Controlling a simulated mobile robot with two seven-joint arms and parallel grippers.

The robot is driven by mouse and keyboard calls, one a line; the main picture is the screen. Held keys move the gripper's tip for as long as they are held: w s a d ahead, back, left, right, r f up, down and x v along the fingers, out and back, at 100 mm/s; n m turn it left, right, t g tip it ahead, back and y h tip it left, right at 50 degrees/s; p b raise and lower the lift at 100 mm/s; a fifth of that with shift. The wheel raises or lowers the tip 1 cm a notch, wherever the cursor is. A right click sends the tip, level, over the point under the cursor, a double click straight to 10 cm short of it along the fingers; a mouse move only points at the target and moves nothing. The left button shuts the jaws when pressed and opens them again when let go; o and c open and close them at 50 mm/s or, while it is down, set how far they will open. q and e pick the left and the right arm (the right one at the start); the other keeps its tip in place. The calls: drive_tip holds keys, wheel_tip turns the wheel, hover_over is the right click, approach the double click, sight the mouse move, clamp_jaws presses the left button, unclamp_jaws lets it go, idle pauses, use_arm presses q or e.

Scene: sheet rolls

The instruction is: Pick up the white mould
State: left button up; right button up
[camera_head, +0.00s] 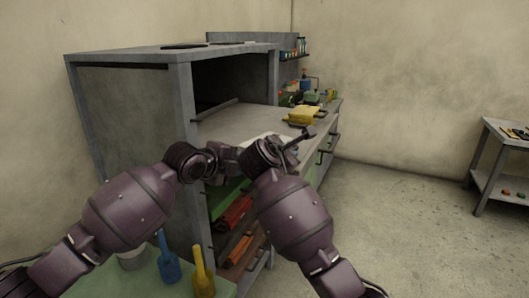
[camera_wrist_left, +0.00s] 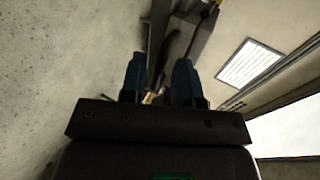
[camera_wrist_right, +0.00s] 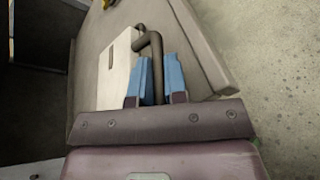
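The white mould is a pale, flat, block-like thing with a dark bent handle. In the right wrist view the white mould (camera_wrist_right: 116,72) lies on the grey bench top, just ahead and left of the fingers. My right gripper (camera_wrist_right: 158,66) has its blue fingers close on both sides of the handle, and the handle fills the gap. In the head view the mould (camera_head: 263,137) is mostly hidden behind my arms. My left gripper (camera_wrist_left: 160,68) is open, with a gap between its blue fingers. Its fingertips cannot be made out clearly in the head view.
A yellow thing (camera_head: 304,115) and several small items are further back on the bench (camera_head: 240,121). A grey cabinet (camera_head: 128,105) stands at the left. A side table (camera_head: 508,140) stands right, beyond open floor (camera_head: 420,215).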

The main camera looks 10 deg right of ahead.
use_arm(q)
clamp_jaws()
idle(1.2)
